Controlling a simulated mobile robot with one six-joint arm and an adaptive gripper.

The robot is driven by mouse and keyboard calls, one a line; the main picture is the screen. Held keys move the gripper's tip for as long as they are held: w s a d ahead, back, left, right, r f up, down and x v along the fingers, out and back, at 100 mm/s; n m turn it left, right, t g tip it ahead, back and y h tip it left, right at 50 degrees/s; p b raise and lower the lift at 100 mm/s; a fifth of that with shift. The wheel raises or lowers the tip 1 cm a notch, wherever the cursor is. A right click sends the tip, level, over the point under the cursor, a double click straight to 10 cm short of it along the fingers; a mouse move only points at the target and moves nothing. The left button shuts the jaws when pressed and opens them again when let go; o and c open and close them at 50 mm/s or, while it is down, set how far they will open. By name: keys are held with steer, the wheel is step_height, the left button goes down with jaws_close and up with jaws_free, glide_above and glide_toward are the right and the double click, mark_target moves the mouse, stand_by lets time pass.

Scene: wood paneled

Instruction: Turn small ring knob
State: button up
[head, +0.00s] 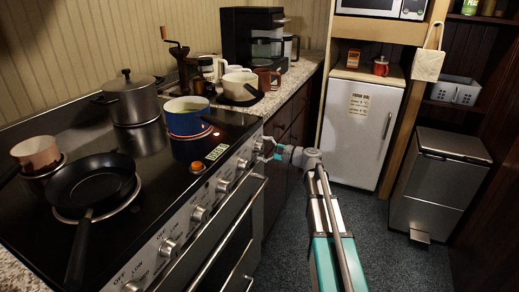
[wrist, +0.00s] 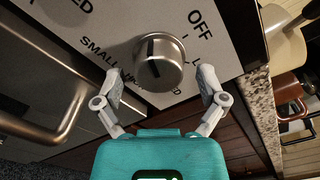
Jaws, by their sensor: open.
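The small ring knob (wrist: 158,62) is a round silver knob with a dark pointer line on its face. It is on the stove's light metal front panel, with "SMALL" and "OFF" printed around it; part of the lettering is hidden. The line runs roughly up and down in the wrist view, not directly at "OFF". My gripper (wrist: 160,82) is open, with one fingertip on each side of the knob's lower part; I cannot tell whether either touches it. In the head view my gripper (head: 265,148) is at the right end of the stove's knob row.
The stove's other knobs (head: 199,213) run along the front, above the oven handle (head: 215,250). A frying pan (head: 92,184), a blue pot (head: 187,117) and a large pot (head: 131,98) stand on the cooktop.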

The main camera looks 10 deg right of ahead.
steer(key=v, duration=1.2)
stand_by(0.6)
